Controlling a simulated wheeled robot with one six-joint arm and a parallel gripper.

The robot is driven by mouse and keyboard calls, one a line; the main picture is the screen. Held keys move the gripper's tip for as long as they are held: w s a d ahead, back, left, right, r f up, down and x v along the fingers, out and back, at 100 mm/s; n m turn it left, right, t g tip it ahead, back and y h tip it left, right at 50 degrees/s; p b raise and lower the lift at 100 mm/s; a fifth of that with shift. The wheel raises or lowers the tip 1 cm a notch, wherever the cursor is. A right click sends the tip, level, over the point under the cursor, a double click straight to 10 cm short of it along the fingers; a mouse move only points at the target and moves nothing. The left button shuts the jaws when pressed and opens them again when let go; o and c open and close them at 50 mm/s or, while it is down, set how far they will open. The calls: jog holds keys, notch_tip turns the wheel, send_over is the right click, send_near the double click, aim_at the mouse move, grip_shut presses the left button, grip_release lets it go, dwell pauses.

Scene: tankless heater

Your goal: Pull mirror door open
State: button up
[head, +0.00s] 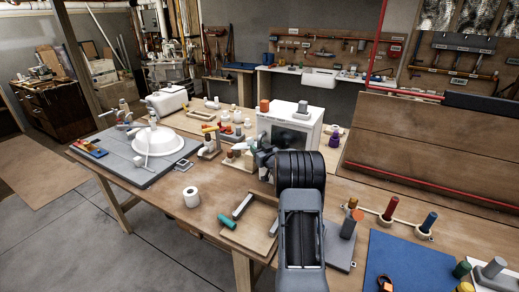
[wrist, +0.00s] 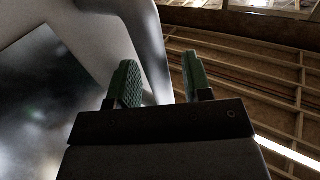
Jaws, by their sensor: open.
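A white box-shaped cabinet (head: 312,118) with a dark, glossy front panel, which looks like the mirror door (head: 289,136), stands on the workbench in the head view. My gripper (wrist: 163,80) is at its front left side, partly hidden by my arm in the head view. In the wrist view the dark reflective panel (wrist: 45,100) fills the left, set in a pale frame. A smooth grey handle-like bar (wrist: 150,45) runs down into the gap between my green-padded fingers, nearer the left one. The fingers are apart; I cannot tell whether either touches the bar.
An orange block (head: 264,105) and a grey piece sit on top of the cabinet. Small colored parts on wooden stands (head: 208,145) are left of it. A wooden tray (head: 262,232) lies in front. A white roll (head: 191,197) stands at the bench's front edge.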

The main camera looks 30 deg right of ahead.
jog(key=shift+c, duration=0.2)
grip_shut()
jog(key=shift+s, duration=0.1)
